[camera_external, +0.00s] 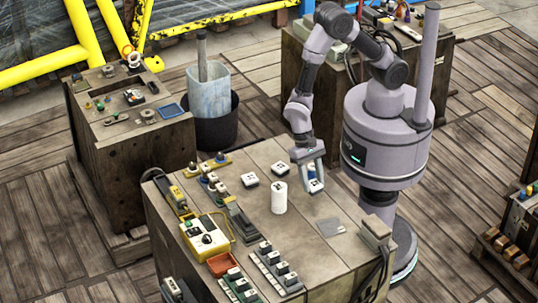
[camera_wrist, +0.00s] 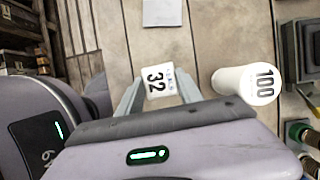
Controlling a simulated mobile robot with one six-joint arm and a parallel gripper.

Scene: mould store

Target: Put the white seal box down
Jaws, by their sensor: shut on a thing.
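My gripper (camera_external: 311,177) reaches down over the wooden table, near its right edge. It is shut on a white seal box (camera_external: 316,186), with one finger on each side of it. In the wrist view the white seal box (camera_wrist: 158,79) sits between the fingers (camera_wrist: 158,92) with the black number 32 on its top. I cannot tell whether its underside touches the table or hangs just above it. A white cylinder (camera_external: 279,198) stands upright to its left; in the wrist view the cylinder (camera_wrist: 248,83) reads 100.
Two similar white boxes (camera_external: 250,180) (camera_external: 279,169) stand behind the cylinder. A flat grey plate (camera_external: 331,227) lies nearer the table's front. A yellow instrument (camera_external: 207,238), a red tray (camera_external: 222,264) and several racks crowd the left and front. Bare boards surround the plate.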

